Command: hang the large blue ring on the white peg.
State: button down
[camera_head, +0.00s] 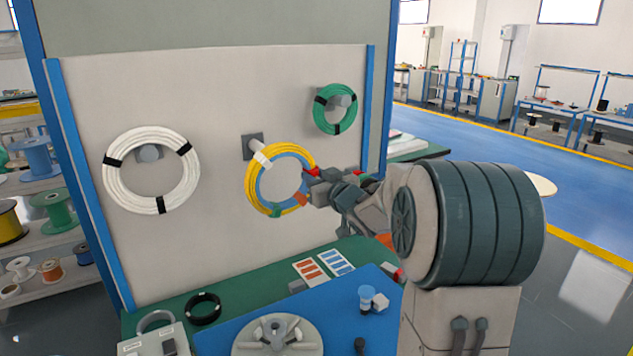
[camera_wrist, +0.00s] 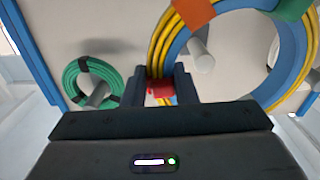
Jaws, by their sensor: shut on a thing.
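The large ring (camera_head: 251,191) is a yellow cable coil with a blue inner band and white, red, orange and green ties. My gripper (camera_head: 312,177) is shut on its red-tied right side and holds it upright before the board. In the wrist view the fingers (camera_wrist: 162,90) close on the red tie, beside the yellow strands. The white peg (camera_head: 251,146) with its dark square plate is at the ring's upper left, next to the white tie. In the wrist view a pale peg (camera_wrist: 202,57) shows within the ring's opening. I cannot tell whether it passes through the ring.
A white coil (camera_head: 113,178) hangs on the left and a green coil (camera_head: 322,122) at the upper right. The green bench (camera_head: 255,271) below the board carries a black ring (camera_head: 204,309), a blue mat (camera_head: 225,335) and a round grey fixture (camera_head: 250,342).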

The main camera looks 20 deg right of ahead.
jog(key=w+a+f+p, duration=0.1)
jog(key=w+a, duration=0.1)
jog(key=w, duration=1.1)
jog(key=shift+w+a, duration=0.25)
jog(key=shift+a, duration=0.1)
dwell(0.4)
jog(key=c, duration=1.1)
grip_release()
jog(key=shift+f, duration=0.1)
jog(key=shift+s+d+b, duration=0.3)
jog(key=shift+s+d, duration=0.05)
jog(key=shift+s, duration=1.3)
jog(key=shift+s+d+b, duration=0.3)
jog(key=shift+s+b, duration=0.05)
jog(key=shift+s, duration=1.3)
jog(key=shift+s+d+b, duration=0.3)
jog(key=shift+s+d, duration=0.05)
jog(key=shift+s, duration=1.3)
